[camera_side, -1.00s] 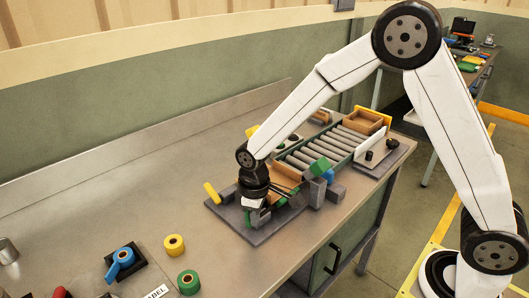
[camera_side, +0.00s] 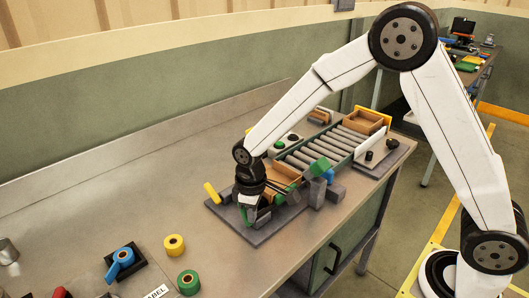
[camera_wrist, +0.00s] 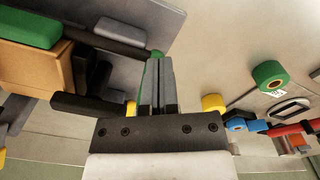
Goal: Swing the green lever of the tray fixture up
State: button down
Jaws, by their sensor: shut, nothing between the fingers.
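The tray fixture has a grey base plate (camera_side: 263,236) at the near edge of the bench. A wooden tray (camera_wrist: 45,72) stands on it, with a green block (camera_wrist: 28,27) over its top. A dark bar with a small green end (camera_wrist: 156,55) lies beside my fingertips in the wrist view; I cannot tell if they touch. Which green part is the lever is unclear, as my wrist covers part of the fixture in the side view. My gripper (camera_wrist: 158,64) is shut and empty, pointing down low over the plate (camera_side: 250,212).
A roller conveyor (camera_side: 322,148) runs behind the fixture to the right. A yellow post (camera_side: 211,192) stands at the fixture's left. Yellow tape (camera_side: 174,245), green tape (camera_side: 188,282) and a blue dispenser (camera_side: 122,259) lie front left.

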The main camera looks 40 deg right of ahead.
jog(key=shift+r, duration=0.1)
dwell(0.3)
notch_tip(320, 180, up, 9)
jog(key=s, duration=0.1)
dwell(1.3)
jog(key=shift+s, duration=0.1)
jog(key=shift+s+d, duration=0.1)
dwell(0.4)
jog(key=s+d+f+m+t, duration=0.1)
jog(key=s+d+f+m, duration=0.1)
jog(key=s+d, duration=0.3)
jog(key=s+d+f+m+t, duration=0.1)
jog(key=s+d+f+m, duration=0.1)
jog(key=s+d+m, duration=0.2)
jog(key=s, duration=0.3)
jog(key=shift+s+d+f+t, duration=0.25)
jog(key=shift+s+d+t, duration=0.05)
jog(key=shift+s+d, duration=0.1)
